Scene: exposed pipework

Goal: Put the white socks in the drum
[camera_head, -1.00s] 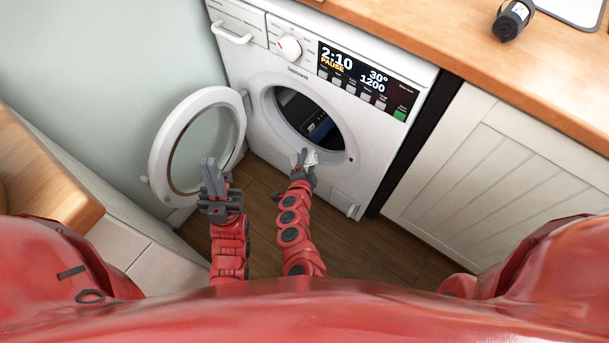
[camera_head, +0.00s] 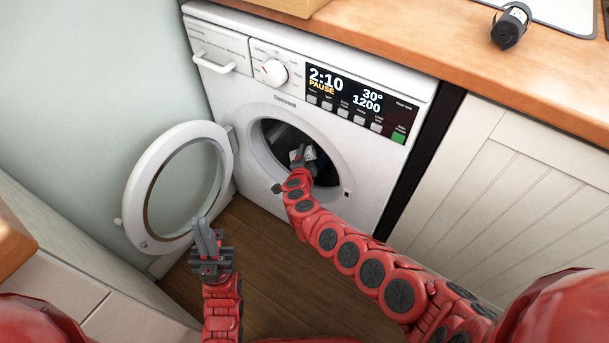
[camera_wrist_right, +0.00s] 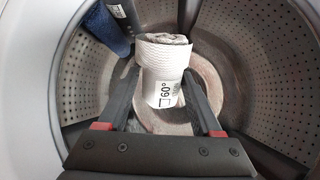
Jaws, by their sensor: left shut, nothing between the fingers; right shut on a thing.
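The rolled white socks (camera_wrist_right: 163,75) are between the fingers of my right gripper (camera_wrist_right: 163,100), which is shut on them. My left gripper (camera_head: 208,240) is shut and empty, in front of the open door.
The round washer door (camera_head: 137,196) stands open to the left. A dark blue item (camera_wrist_right: 106,28) is in the drum at upper left. The washer display (camera_head: 345,92) reads 2:10 PAUSE. A wooden counter (camera_head: 400,45) runs above, with a dark bottle-like object (camera_head: 510,25) on it.

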